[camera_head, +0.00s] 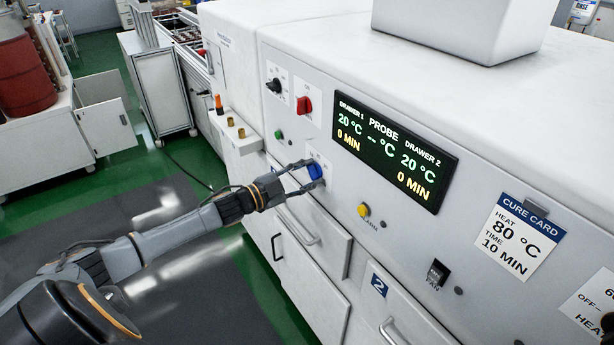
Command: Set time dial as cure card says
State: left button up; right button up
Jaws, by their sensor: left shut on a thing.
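The blue dial (315,171) is on the white machine's front panel, left of centre and below the display. My left gripper (310,178) is shut on it, with a finger on either side; its label is mostly hidden behind the fingers. The display (390,150) reads 20 °C and 0 MIN for drawer 1, dashes for the probe, and 20 °C and 0 MIN for drawer 2. The cure card (518,237) on the right reads heat 80 °C, time 10 MIN. My right gripper is not clearly in view.
A red knob (304,105), a black knob (274,85) and a green button (279,135) sit above and left of the dial. A yellow button (363,210) and a fan switch (436,273) are to the right. Drawer handles (302,227) stick out below.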

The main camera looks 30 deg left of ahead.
pick_arm(q)
jog(key=shift+m, duration=0.3)
pick_arm(e)
jog(key=shift+d+f, duration=0.1)
pick_arm(q)
jog(key=o, duration=1.2)
jog(key=shift+c, duration=0.2)
pick_arm(e)
jog(key=shift+d, duration=0.1)
pick_arm(q)
jog(key=shift+s, duration=0.1)
pick_arm(e)
jog(key=shift+d, duration=0.1)
pick_arm(q)
jog(key=shift+s+a+f, duration=0.1)
jog(key=shift+s+a, duration=0.15)
jog(key=shift+s, duration=0.25)
jog(key=v, duration=1)
jog(key=shift+s+a, duration=0.15)
jog(key=shift+s, duration=0.2)
pick_arm(e)
jog(key=shift+a, duration=0.2)
